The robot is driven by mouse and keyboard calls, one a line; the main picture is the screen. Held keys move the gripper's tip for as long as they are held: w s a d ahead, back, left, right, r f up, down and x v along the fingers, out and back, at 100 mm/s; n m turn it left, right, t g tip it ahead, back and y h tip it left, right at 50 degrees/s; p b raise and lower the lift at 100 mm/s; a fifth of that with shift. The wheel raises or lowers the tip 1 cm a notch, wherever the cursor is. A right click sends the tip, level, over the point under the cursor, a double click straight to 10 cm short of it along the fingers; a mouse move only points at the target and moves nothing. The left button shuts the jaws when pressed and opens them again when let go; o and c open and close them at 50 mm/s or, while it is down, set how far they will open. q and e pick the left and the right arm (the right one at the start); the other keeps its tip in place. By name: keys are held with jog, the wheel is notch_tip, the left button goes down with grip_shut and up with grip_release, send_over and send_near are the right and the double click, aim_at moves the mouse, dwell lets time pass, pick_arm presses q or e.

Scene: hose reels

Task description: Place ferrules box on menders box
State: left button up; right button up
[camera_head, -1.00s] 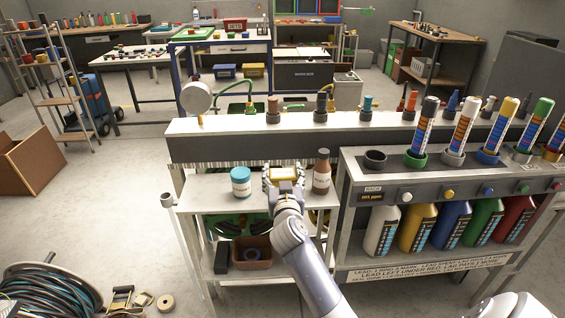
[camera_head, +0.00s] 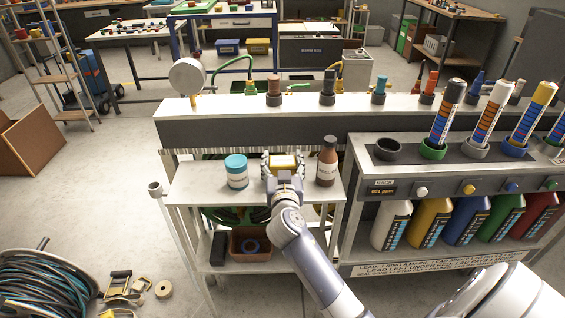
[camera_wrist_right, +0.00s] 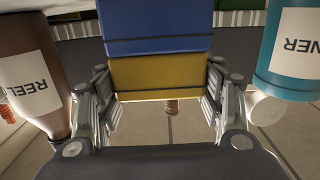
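My right gripper (camera_head: 283,158) is above the small white shelf table (camera_head: 205,190), with its fingers on both sides of a yellow box (camera_head: 284,163). In the right wrist view, which looks upside down, the fingers close against the sides of the yellow box (camera_wrist_right: 160,78). A blue box (camera_wrist_right: 155,28) borders it there, apparently directly beneath it and aligned with it. No label is readable on either box, so I cannot tell which name belongs to which. The gripper hides the blue box in the head view. My left gripper is not in view.
A teal-lidded jar (camera_head: 236,172) stands close left of the gripper, and a brown bottle (camera_head: 327,162) close right. Behind is a raised ledge with pegs (camera_head: 274,92). A rack of marker tubes (camera_head: 447,112) stands right. A hose reel (camera_head: 45,290) lies on the floor at left.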

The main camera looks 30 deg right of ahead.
jog(key=o, duration=0.4)
jog(key=shift+s+a+r, duration=0.15)
jog(key=shift+s+a, duration=0.05)
jog(key=shift+a, duration=0.05)
jog(key=shift+c, duration=0.2)
jog(key=shift+w+d, duration=0.15)
jog(key=shift+s+a, duration=0.35)
jog(key=shift+s, duration=0.1)
pick_arm(q)
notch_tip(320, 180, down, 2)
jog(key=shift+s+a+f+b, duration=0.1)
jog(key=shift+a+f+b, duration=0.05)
jog(key=shift+b, duration=1)
pick_arm(e)
jog(key=v, duration=1.1)
